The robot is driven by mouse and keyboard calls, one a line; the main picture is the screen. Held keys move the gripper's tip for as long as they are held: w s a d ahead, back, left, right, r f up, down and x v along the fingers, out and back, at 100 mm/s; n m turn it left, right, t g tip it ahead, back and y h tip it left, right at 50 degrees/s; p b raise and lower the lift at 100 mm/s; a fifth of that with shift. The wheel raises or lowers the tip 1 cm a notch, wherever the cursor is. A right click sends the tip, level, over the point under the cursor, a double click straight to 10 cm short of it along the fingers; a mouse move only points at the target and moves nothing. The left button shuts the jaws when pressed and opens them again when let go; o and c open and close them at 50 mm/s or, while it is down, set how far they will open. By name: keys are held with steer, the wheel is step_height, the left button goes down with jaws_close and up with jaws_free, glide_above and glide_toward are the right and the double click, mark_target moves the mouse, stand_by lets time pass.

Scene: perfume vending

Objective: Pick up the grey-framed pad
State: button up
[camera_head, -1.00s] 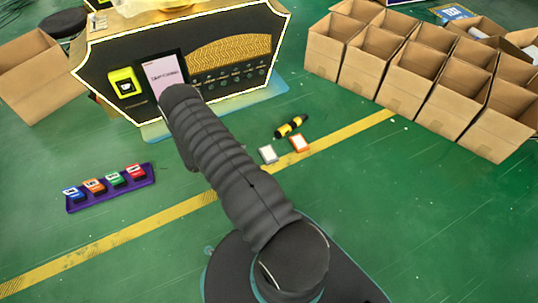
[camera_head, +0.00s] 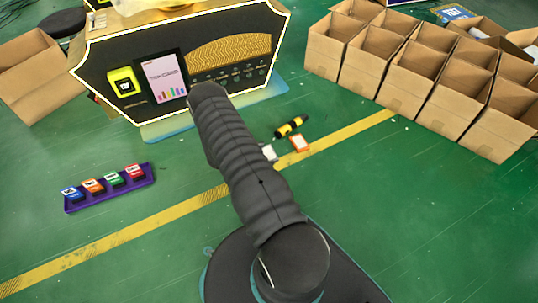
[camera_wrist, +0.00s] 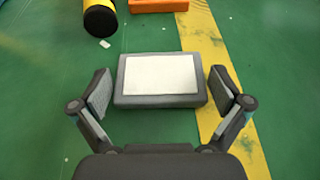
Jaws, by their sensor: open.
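The grey-framed pad (camera_wrist: 160,78) lies flat on the green floor, with a white face inside a grey frame. In the wrist view it sits between the two fingers of my gripper (camera_wrist: 160,92), which is open. A small gap shows between each finger and the pad's sides. The pad's right end lies by the yellow line. In the head view the pad (camera_head: 270,153) is partly hidden behind my arm, and my gripper is hidden there.
An orange-framed pad (camera_head: 299,143) and a yellow-black cylinder (camera_head: 291,126) lie just beyond the pad. A purple tray (camera_head: 110,188) with several coloured blocks is at left. The vending machine (camera_head: 130,60) stands behind, cardboard boxes (camera_head: 425,70) at right.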

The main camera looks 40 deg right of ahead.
steer(key=c, duration=0.7)
steer(key=shift+r, duration=0.1)
